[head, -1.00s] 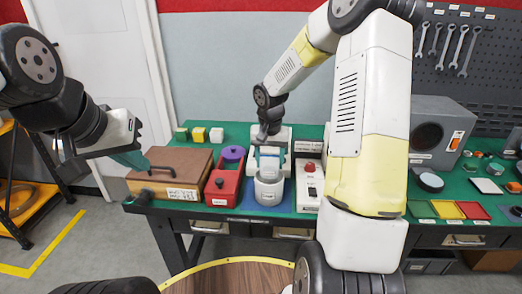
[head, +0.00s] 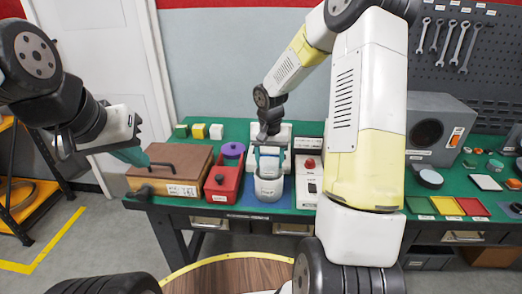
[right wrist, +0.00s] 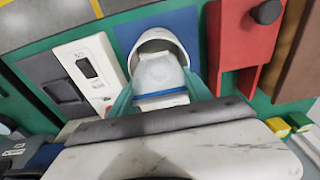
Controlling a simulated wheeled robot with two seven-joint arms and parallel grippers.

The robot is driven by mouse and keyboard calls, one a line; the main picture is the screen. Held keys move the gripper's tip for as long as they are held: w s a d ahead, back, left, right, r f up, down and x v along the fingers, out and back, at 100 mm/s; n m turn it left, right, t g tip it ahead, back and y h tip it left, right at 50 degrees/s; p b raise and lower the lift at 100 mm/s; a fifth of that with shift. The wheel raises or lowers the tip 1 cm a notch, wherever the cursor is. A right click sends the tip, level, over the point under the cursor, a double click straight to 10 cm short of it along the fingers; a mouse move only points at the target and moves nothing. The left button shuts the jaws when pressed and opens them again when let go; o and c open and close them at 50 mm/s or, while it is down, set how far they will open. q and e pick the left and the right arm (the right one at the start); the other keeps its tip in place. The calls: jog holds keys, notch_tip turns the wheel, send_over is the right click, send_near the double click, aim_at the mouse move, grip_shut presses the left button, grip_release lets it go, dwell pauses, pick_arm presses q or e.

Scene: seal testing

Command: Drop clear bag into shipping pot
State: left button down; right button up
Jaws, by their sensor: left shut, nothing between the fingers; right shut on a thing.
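The shipping pot (head: 268,194) is a pale round cup standing on a blue mat on the green bench. My right gripper (head: 269,163) points down at the pot, shut on the clear bag. In the right wrist view the translucent clear bag (right wrist: 158,74) hangs between the teal fingertips, its lower part at or inside the mouth of the pot (right wrist: 152,38). A blue strip crosses the bag near the fingers.
A red tray (head: 225,183) with a purple round piece stands left of the pot. A white switch box with a red button (head: 309,168) stands close on its right. Small coloured blocks (head: 199,131) sit behind the wooden box.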

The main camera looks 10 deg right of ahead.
dwell(0.8)
jog(key=o, duration=1.4)
jog(key=shift+r, duration=4.05)
